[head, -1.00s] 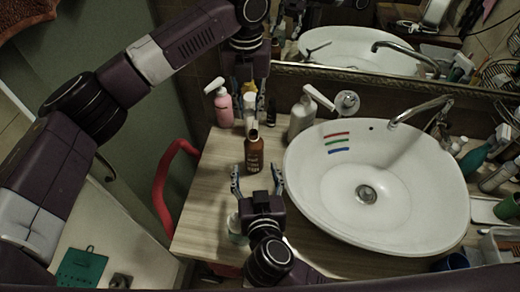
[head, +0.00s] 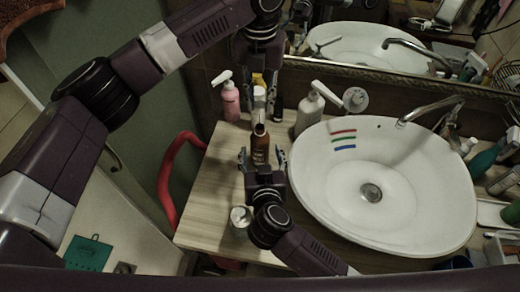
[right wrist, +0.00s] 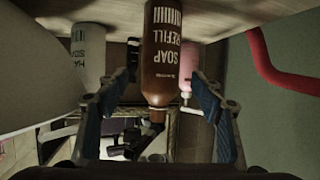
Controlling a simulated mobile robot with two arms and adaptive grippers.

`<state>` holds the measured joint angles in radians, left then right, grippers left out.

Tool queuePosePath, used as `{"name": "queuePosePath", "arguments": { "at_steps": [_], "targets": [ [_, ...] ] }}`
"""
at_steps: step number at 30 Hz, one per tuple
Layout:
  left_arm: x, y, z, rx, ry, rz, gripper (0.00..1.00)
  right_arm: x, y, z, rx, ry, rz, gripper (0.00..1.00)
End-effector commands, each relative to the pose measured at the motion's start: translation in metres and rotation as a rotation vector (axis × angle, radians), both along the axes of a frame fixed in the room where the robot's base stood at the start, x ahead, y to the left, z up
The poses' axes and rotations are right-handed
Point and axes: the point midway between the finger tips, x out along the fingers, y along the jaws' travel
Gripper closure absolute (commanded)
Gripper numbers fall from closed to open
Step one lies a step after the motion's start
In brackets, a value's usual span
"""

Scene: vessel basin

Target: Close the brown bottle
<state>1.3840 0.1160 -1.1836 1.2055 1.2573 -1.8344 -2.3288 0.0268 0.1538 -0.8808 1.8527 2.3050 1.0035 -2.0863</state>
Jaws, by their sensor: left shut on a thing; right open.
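The brown bottle (head: 261,148) stands upright on the wooden counter, left of the basin. Its neck is uncapped. In the right wrist view the bottle (right wrist: 163,55) appears upside down, its "SOAP REFILL" label facing me. My right gripper (head: 262,158) is open, with its fingers on either side of the bottle's body; I see a gap on both sides. My left gripper (head: 259,84) points down, above and behind the bottle in the head view. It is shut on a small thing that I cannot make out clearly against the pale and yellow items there.
A pink pump bottle (head: 231,103) stands behind left, a white pump bottle (head: 309,110) behind right. The white basin (head: 330,200) fills the right side. A small jar (head: 240,216) is at the front. A red rail (head: 175,175) runs along the left. Bare counter lies left of the bottle.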

Motion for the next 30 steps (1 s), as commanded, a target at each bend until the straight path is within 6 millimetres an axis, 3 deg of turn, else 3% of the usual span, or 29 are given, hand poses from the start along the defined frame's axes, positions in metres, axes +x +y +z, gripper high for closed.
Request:
{"name": "queuePosePath", "arguments": {
  "at_steps": [3,9,22,30],
  "targets": [
    [0.000,0.000,0.000,0.000,0.000,0.000,0.84,0.021,0.002,-0.008,0.000,-0.001,0.000,0.39],
    [0.000,0.000,0.000,0.000,0.000,0.000,0.84,0.042,0.003,-0.017,0.001,0.000,0.000,0.39],
    [0.000,0.000,0.000,0.000,0.000,0.000,0.84,0.050,0.004,-0.021,0.001,0.000,0.001,0.39],
    [0.000,0.000,0.000,0.000,0.000,0.000,0.84,0.049,0.004,-0.021,0.001,0.000,0.001,0.67]
  ]
}}
